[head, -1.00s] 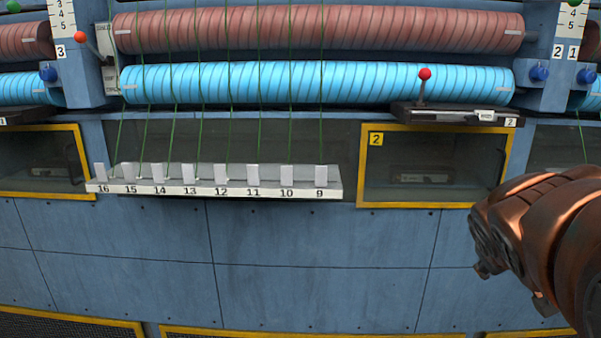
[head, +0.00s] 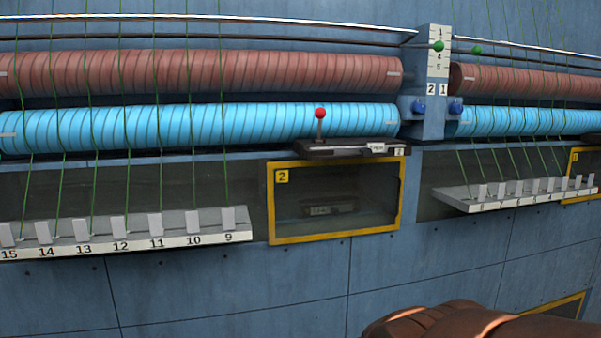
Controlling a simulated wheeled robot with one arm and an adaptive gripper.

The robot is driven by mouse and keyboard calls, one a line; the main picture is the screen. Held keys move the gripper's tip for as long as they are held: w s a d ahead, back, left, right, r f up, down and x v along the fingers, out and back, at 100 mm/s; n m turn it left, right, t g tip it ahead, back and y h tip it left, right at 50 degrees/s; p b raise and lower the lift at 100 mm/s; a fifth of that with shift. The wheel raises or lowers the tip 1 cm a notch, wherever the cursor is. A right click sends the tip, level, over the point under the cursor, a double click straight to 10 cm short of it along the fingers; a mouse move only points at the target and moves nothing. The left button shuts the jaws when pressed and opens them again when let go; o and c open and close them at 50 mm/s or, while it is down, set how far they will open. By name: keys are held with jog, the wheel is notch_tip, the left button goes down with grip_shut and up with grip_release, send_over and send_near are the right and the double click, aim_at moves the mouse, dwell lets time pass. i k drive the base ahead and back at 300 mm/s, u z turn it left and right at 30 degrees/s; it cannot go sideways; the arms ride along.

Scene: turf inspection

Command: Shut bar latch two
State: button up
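A dark bar unit (head: 345,147) with a small label plate at its right end is fixed on the blue wall, above the yellow-framed window marked 2 (head: 282,176). A lever with a red ball knob (head: 320,113) stands about upright on it. A pale block (head: 376,149) sits near its right end. Whether its bar is slid open or shut is too small to tell. A copper part of my arm (head: 450,320) shows at the bottom edge, well below the bar unit and apart from it. My gripper's fingers are not seen.
A numbered shelf (head: 130,240) with green cords stands out at left, another (head: 520,203) at right. Blue (head: 220,128) and red (head: 220,72) rollers run above. A post with blue knobs (head: 430,106) stands right of the bar unit. The wall below the window is clear.

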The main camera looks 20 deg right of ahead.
aim_at(321, 113)
jog(key=u, duration=1.25)
jog(key=i, duration=0.6)
jog(key=z, duration=1.25)
